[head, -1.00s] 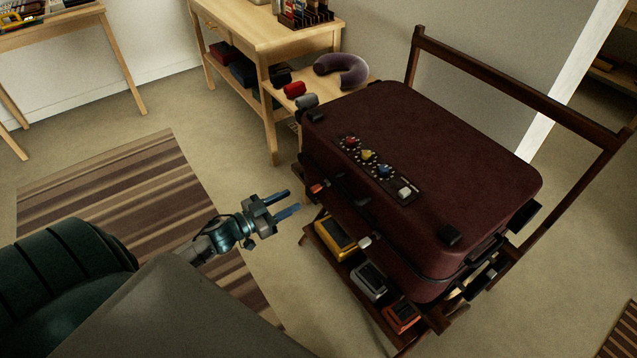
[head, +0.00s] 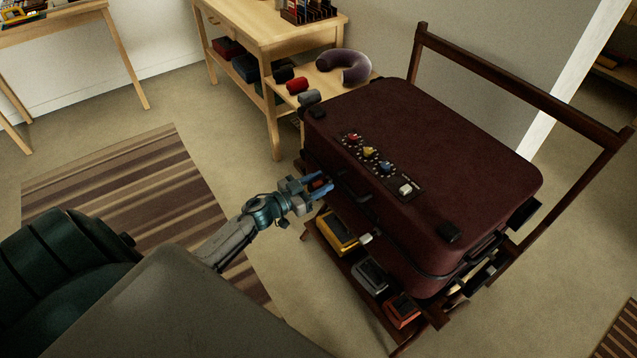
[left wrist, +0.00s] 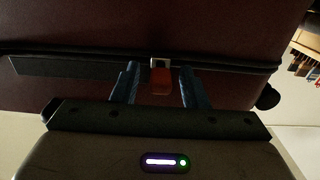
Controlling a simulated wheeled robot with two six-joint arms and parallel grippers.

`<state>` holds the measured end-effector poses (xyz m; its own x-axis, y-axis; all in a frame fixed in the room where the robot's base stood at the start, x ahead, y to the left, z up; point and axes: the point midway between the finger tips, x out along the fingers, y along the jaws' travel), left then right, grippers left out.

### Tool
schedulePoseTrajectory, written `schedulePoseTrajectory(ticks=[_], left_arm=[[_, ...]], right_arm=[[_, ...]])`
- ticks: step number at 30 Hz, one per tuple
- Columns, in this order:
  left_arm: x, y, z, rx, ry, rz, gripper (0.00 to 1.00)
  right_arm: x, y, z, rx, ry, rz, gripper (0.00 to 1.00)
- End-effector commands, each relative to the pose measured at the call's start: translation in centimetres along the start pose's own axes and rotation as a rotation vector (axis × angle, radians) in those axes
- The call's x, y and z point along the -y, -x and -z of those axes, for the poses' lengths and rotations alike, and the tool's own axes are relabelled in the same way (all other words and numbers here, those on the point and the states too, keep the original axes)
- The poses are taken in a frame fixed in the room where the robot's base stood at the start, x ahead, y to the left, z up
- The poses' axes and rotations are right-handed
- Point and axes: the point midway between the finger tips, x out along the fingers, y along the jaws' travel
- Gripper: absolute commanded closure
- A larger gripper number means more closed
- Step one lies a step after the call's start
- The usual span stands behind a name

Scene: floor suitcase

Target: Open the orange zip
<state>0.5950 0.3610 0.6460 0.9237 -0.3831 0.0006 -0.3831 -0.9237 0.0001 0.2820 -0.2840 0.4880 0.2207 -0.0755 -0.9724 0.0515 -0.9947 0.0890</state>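The orange zip pull (left wrist: 160,80) hangs from a metal slider on the dark seam of the maroon suitcase (head: 430,140). In the head view the pull (head: 317,184) is at the suitcase's near left side, partly hidden by my fingers. A white zip pull (head: 366,238) hangs further right along the same side. My left gripper (head: 318,186) is at the orange pull; it also shows in the left wrist view (left wrist: 160,88). Its blue fingers are open, one on each side of the pull, with gaps between. My right gripper is not in view.
The suitcase lies on a dark wooden rack with a tall rail (head: 520,85). Yellow (head: 338,232), grey (head: 370,276) and orange (head: 402,310) boxes sit on its lower shelf. A wooden table (head: 270,35) stands behind. The striped rug (head: 110,180) is clear.

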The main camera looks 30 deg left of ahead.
Motion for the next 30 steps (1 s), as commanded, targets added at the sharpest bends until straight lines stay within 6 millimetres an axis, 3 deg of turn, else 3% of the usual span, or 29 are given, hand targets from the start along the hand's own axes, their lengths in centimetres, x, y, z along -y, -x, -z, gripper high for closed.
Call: schedulePoseTrajectory(ticks=[1, 6, 14, 19, 25, 30], left_arm=[[0.0, 0.0, 0.0, 0.000, 0.000, 0.000, 0.66], [0.0, 0.0, 0.0, 0.000, 0.000, 0.000, 0.99], [0.6, 0.0, -0.1, 0.001, -0.001, 0.000, 1.00], [4.5, 0.0, -0.2, 0.004, -0.004, 0.001, 1.00], [10.6, 0.0, -0.3, 0.002, -0.005, 0.002, 1.00], [13.5, 0.0, -0.3, 0.002, -0.003, 0.002, 1.00]], right_arm=[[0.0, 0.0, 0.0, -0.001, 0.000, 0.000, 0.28], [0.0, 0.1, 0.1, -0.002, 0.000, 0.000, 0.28], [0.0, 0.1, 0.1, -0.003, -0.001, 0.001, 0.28], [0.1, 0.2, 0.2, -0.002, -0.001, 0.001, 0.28], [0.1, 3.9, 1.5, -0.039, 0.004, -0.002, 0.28], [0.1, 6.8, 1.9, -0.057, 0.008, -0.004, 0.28]])
